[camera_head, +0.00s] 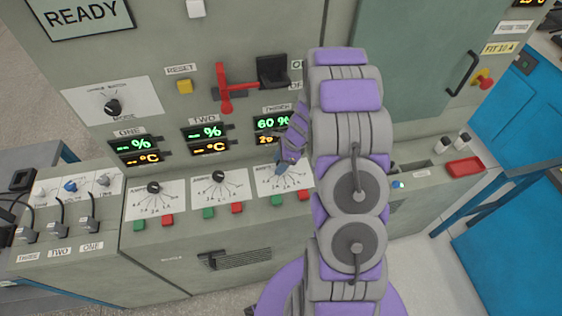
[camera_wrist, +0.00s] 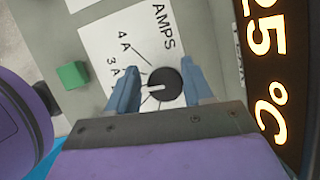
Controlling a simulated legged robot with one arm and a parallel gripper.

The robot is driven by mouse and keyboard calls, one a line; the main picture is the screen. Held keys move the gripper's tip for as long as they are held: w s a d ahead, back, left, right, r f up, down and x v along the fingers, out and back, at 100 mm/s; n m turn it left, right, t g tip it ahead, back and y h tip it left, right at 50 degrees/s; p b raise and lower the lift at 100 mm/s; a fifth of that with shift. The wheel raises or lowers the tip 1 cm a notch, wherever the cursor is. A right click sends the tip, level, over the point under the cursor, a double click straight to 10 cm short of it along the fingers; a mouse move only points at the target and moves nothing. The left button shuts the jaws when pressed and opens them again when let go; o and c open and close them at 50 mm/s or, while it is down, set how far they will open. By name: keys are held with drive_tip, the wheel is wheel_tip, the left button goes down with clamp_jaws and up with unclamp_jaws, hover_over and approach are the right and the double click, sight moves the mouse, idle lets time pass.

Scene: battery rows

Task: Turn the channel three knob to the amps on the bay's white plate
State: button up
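The channel three knob (camera_wrist: 167,86) is round and black on a white dial plate (camera_wrist: 98,38) marked AMPS, with 4 A and 3 A readable. Its pale pointer mark faces left in the wrist view; the exact setting is unclear. My gripper (camera_wrist: 163,88) is open, with one blue-grey finger on each side of the knob. The right finger is close to it, and contact is unclear. In the head view my gripper (camera_head: 284,178) is over the third dial plate (camera_head: 264,174), hiding its knob. The third display (camera_head: 266,123) reads 60 %. The bay's white plate cannot be identified with certainty.
Similar knobs stand left on dials two (camera_head: 219,176) and one (camera_head: 153,187). Green and red buttons line the panel below; a green button (camera_wrist: 72,75) is near my gripper. A red lever (camera_head: 224,91) projects above. A yellow tag (camera_head: 497,47) at upper right reads FIT 10 A.

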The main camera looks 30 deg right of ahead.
drive_tip(key=shift+c, duration=0.7)
drive_tip(key=shift+d+f, duration=0.1)
drive_tip(key=shift+d, duration=0.1)
drive_tip(key=shift+c, duration=0.8)
drive_tip(key=shift+s+d, duration=0.15)
drive_tip(key=shift+d, duration=0.65)
drive_tip(key=shift+c, duration=1.3)
drive_tip(key=shift+a, duration=0.2)
drive_tip(key=shift+n+p, duration=0.4)
drive_tip(key=shift+p, duration=0.25)
drive_tip(key=shift+n+g+p, duration=0.4)
drive_tip(key=shift+n+p, duration=0.25)
drive_tip(key=shift+n, duration=0.05)
drive_tip(key=shift+n+y, duration=0.3)
drive_tip(key=shift+n, duration=0.2)
drive_tip(key=shift+w, duration=0.2)
